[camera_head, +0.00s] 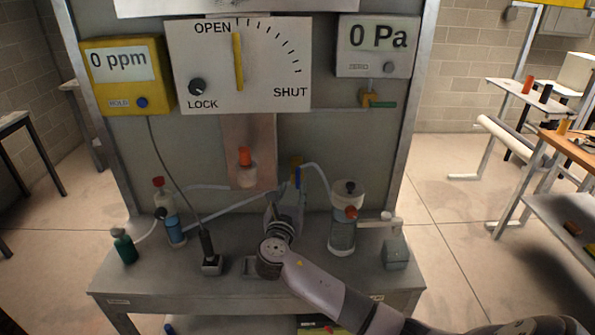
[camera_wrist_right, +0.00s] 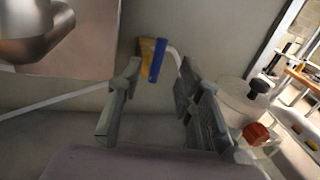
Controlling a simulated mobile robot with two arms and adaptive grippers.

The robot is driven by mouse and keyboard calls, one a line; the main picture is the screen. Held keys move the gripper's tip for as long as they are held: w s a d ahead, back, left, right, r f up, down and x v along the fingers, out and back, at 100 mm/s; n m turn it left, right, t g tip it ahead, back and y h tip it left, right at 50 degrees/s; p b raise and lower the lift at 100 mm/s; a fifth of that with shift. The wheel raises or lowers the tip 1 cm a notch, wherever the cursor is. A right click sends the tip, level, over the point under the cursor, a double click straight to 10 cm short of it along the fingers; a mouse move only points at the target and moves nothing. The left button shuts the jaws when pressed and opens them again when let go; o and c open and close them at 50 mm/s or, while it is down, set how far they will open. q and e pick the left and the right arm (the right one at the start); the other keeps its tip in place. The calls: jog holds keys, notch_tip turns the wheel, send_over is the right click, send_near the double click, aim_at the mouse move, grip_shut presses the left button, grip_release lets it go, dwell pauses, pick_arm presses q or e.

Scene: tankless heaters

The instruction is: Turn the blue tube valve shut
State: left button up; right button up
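The blue tube valve (camera_head: 298,177) is a small upright blue handle on a yellow-brass body, low on the grey back panel. A pale tube runs from it to the right. In the right wrist view the blue handle (camera_wrist_right: 158,60) stands nearly upright, slightly tilted. My right gripper (camera_head: 283,196) is just in front of the valve. In the wrist view its two fingers (camera_wrist_right: 156,95) are spread wide and empty. The handle appears between and beyond the fingertips, with no contact visible. In the head view the gripper partly hides the valve's lower part. My left gripper is not in view.
A sign (camera_head: 268,88) reads OPEN to SHUT, its yellow pointer at OPEN. Left are a blue-filled bottle (camera_head: 171,220), a green bottle (camera_head: 124,247) and a black-handled probe (camera_head: 208,247). Tubes cross behind.

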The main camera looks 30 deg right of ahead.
aim_at(297, 175)
jog(key=x, duration=0.8)
jog(key=shift+w+d+p, duration=0.25)
jog(key=shift+d+p, duration=0.05)
jog(key=shift+p, duration=0.1)
jog(key=shift+c, duration=0.4)
grip_shut()
